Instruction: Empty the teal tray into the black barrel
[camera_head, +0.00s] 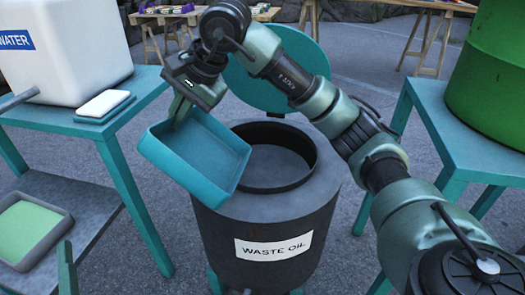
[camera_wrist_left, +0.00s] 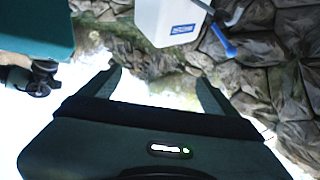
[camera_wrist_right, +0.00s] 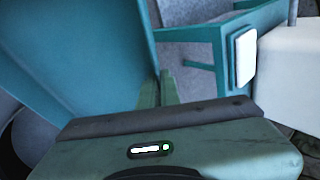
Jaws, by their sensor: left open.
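The teal tray (camera_head: 195,150) is held in the air above the left side of the black barrel (camera_head: 268,215), tilted with its lower edge near the opening. Its visible inside looks empty. The barrel is labelled WASTE OIL, and its top is open with a grey inside. My right gripper (camera_head: 180,108) is shut on the tray's upper rim; the tray also fills the left of the right wrist view (camera_wrist_right: 85,50). My left gripper (camera_wrist_left: 159,76) is open and empty in its wrist view. Only a fingertip seems to show at the head view's lower left.
A teal lid (camera_head: 275,80) stands raised behind the opening. A white WATER container (camera_head: 65,50) and a white pad (camera_head: 103,104) are on the left table. A tray with a green inside (camera_head: 30,228) lies below. A green drum (camera_head: 490,75) stands on the right table.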

